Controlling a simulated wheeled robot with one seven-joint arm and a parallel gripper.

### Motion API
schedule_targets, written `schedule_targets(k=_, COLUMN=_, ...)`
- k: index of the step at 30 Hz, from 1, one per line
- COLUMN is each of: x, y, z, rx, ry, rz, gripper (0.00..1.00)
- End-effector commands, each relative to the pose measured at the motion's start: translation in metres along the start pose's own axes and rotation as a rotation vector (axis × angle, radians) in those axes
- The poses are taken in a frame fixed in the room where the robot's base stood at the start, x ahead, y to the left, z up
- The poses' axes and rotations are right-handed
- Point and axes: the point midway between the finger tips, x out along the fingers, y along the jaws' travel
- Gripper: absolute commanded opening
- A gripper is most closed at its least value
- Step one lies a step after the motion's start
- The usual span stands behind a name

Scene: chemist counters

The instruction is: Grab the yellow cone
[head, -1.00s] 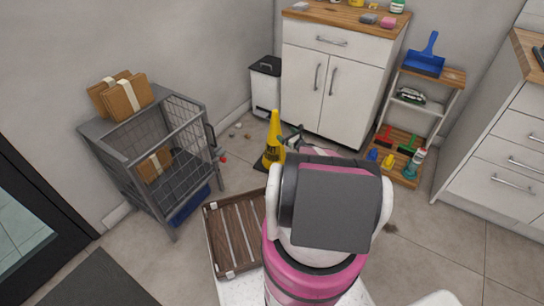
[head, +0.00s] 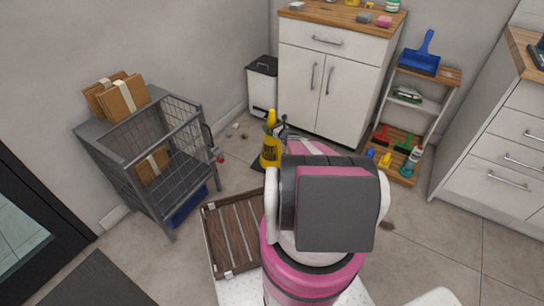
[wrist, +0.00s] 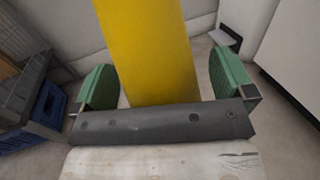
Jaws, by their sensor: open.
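The yellow cone (head: 270,150) stands upright on the floor in the head view, between the wire cart and the white cabinet, on a dark base. In the wrist view the yellow cone (wrist: 148,50) fills the middle, between the two green finger pads of my gripper (wrist: 160,88). The gripper is open, with a gap showing on each side of the cone, wider on the right. In the head view my gripper (head: 278,128) is at the cone's upper part, partly hidden by my arm. The cone's tip and base are out of the wrist view.
A grey wire cart (head: 160,150) with cardboard parcels stands left, a blue crate (head: 188,206) beneath it. A white bin (head: 262,88) and white cabinet (head: 330,80) stand behind. A shelf (head: 425,120) with cleaning things is right. Small debris lies on the floor near the cart.

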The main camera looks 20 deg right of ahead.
Motion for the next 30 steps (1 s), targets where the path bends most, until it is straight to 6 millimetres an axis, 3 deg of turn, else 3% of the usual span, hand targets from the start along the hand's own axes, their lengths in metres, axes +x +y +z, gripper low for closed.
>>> schedule_targets(k=3, x=-0.001, y=0.0, z=0.0, rx=0.0, ry=0.0, rz=0.0, gripper=0.97)
schedule_targets(k=12, x=-0.001, y=0.0, z=0.0, rx=0.0, ry=0.0, rz=0.0, gripper=0.01)
schedule_targets(k=23, x=-0.001, y=0.001, z=0.006, rx=-0.001, ry=-0.003, rz=0.001, gripper=0.01)
schedule_targets(k=30, x=-0.001, y=0.001, z=0.027, rx=-0.001, ry=-0.004, rz=0.001, gripper=0.01)
